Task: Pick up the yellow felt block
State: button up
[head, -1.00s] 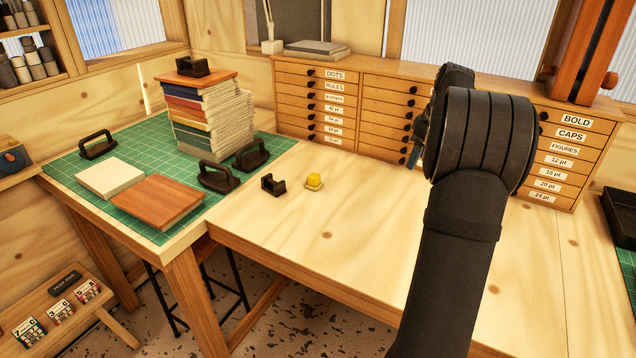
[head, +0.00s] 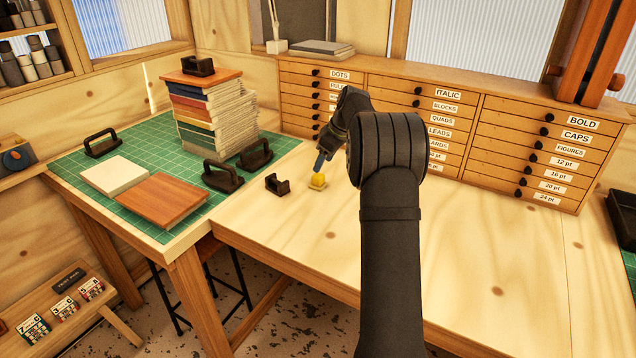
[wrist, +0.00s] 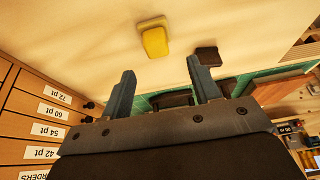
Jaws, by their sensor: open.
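In the wrist view the yellow block (wrist: 155,42) lies beyond the fingertips, near the top of the picture. My gripper (head: 321,162) is just above and beside the block in the head view. In the wrist view my gripper (wrist: 157,75) shows two blue-grey fingers spread apart with nothing between them. The block is apart from both fingers.
The black holder (head: 277,184) stands close left of the block. Black-handled tools (head: 222,176) and a book stack (head: 212,115) are on the green mat (head: 130,205). Drawer cabinets (head: 420,110) line the back. The bench (head: 300,240) in front is clear.

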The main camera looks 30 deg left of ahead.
aim_at(318, 175)
jog(key=x, duration=0.7)
jog(key=shift+w+f, duration=0.2)
jog(key=shift+f, duration=0.2)
jog(key=c, duration=0.8)
jog(key=shift+r, duration=0.1)
